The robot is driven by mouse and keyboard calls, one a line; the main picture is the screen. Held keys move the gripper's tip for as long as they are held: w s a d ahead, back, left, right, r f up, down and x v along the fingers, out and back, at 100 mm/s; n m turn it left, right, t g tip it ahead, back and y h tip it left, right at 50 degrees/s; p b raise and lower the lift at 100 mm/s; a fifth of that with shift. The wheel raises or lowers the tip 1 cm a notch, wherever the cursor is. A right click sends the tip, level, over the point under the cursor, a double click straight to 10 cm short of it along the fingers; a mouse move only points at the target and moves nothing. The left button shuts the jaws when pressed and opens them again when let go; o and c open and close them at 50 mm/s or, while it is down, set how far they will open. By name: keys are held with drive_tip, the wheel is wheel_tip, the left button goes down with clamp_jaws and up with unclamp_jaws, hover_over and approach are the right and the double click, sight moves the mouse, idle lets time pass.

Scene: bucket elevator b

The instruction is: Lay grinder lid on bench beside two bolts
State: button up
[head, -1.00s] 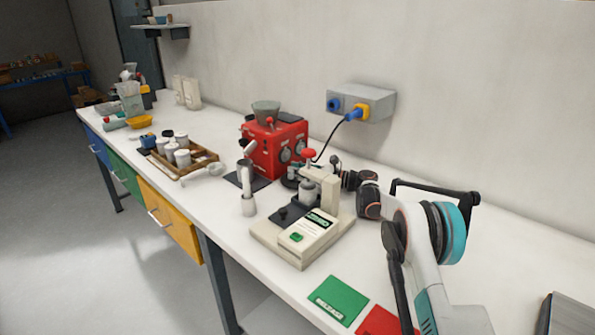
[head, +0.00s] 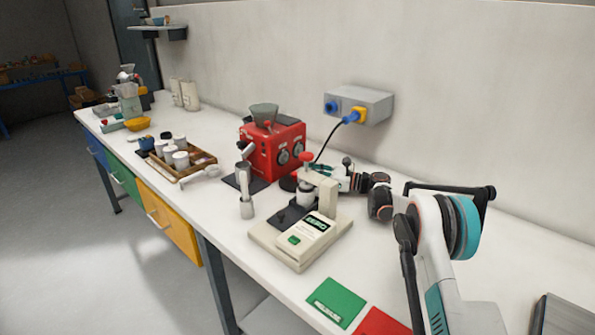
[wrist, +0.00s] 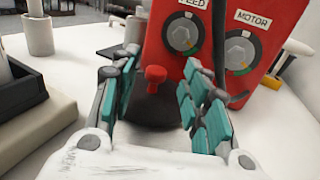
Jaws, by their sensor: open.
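The grinder lid, a dark round disc (wrist: 152,108) with a red knob (wrist: 155,76), lies on the bench close to the red grinder (wrist: 200,40) in the wrist view. In the head view a dark edge of it (head: 288,183) shows at the foot of the grinder (head: 272,150), partly hidden by the beige device. My gripper (wrist: 162,65) is open, its teal-padded fingers apart on either side of the knob in the picture, with nothing held. In the head view my gripper (head: 340,173) is to the right of the lid, low over the bench. I cannot make out the two bolts.
A wall socket box (head: 360,105) with a cable is behind. Green (head: 336,302) and red cards lie at the front.

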drive_tip(key=p+v, duration=0.1)
drive_tip(key=v, duration=0.6)
drive_tip(key=shift+s+p, duration=0.15)
drive_tip(key=shift+p, duration=0.2)
drive_tip(key=shift+r, duration=0.35)
drive_tip(key=s+d+r+n+h, duration=0.2)
drive_tip(key=s+r+n+h, duration=0.7)
drive_tip(key=s+r, duration=0.95)
drive_tip(key=s+d+f+n+t+h, duration=0.1)
drive_tip(key=s+d+n, duration=0.3)
drive_tip(key=s, duration=0.7)
drive_tip(key=s+d+f+n+h, duration=0.4)
drive_tip(key=s+d, duration=0.1)
drive_tip(key=s, duration=0.7)
drive_tip(key=s+d+f+n+t+h, duration=0.1)
drive_tip(key=s+d+f+n+h, duration=0.1)
drive_tip(key=s, duration=1)
drive_tip(key=shift+d+f+n+t+h, duration=0.25)
drive_tip(key=shift+d+n+h, duration=0.45)
drive_tip(key=shift+d+n, duration=0.45)
